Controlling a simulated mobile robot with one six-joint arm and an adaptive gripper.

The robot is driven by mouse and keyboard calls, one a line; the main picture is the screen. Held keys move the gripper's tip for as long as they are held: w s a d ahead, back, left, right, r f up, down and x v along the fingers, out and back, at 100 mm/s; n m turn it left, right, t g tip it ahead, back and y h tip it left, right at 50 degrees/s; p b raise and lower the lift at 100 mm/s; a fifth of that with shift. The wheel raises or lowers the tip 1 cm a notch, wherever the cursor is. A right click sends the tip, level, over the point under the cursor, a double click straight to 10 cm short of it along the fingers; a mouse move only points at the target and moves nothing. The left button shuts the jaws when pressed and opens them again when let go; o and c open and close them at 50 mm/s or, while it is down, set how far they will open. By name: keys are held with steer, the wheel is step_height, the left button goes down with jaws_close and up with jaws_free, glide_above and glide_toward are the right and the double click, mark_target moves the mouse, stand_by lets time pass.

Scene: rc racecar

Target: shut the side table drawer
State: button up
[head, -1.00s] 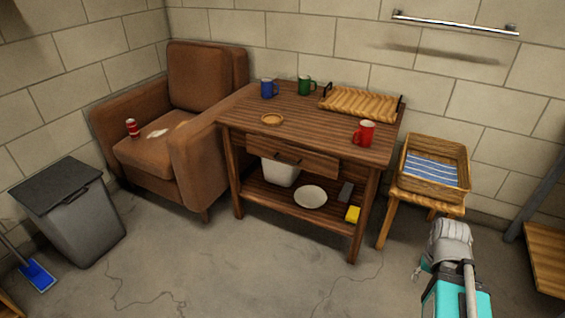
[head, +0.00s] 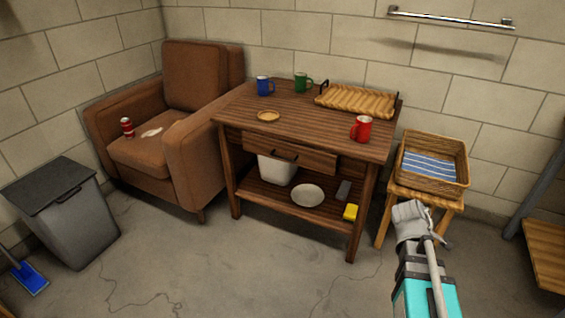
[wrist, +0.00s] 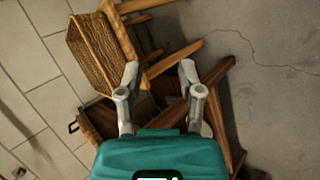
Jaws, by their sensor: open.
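The side table (head: 225,118) is dark brown wood and stands in the middle of the head view. Its drawer (head: 310,160), with a dark handle (head: 285,155), is under the tabletop and seems to stand out a little from the frame; how far is hard to tell. My gripper (head: 408,212) is to the right of the table's front right leg, in front of the stool, and apart from the drawer. In the wrist view my gripper (wrist: 158,72) has its two fingers spread with nothing between them. Part of the table (wrist: 215,78) shows behind the fingers; the drawer cannot be made out there.
A blue mug (head: 265,86), green mug (head: 302,83), red mug (head: 361,128), small dish (head: 268,116) and woven tray (head: 355,101) are on the tabletop. A stool (head: 385,215) with a basket (head: 432,181) stands right. An armchair (head: 190,140) stands left. The floor in front is clear.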

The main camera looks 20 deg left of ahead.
steer(key=w+a+r+n+t+y+b, duration=0.1)
steer(key=w+a+r+n+t+y, duration=0.2)
steer(key=a+n, duration=0.45)
steer(key=w+a+r+n+t+b, duration=0.2)
steer(key=w+a+n+t, duration=0.2)
steer(key=a+n, duration=0.3)
steer(key=w+a+r+n+t+y+b, duration=0.1)
steer(key=w+a+r+n+t+y, duration=0.25)
steer(key=n, duration=0.55)
steer(key=s+a+f+n+g+y+b, duration=0.1)
steer(key=a+n+y, duration=0.4)
steer(key=a+n, duration=0.8)
steer(key=s+a+f+n+g+y+b, duration=0.2)
steer(key=s+a+f+n+g+y, duration=0.1)
steer(key=a+n, duration=0.9)
steer(key=shift+s+a+f+n+g+y, duration=0.15)
steer(key=shift+a+f+n+g+y, duration=0.2)
steer(key=shift+f+g+y, duration=0.4)
steer(key=b+x, duration=0.2)
steer(key=x, duration=1.1)
steer(key=shift+w+a, duration=0.25)
steer(key=shift+w, duration=0.05)
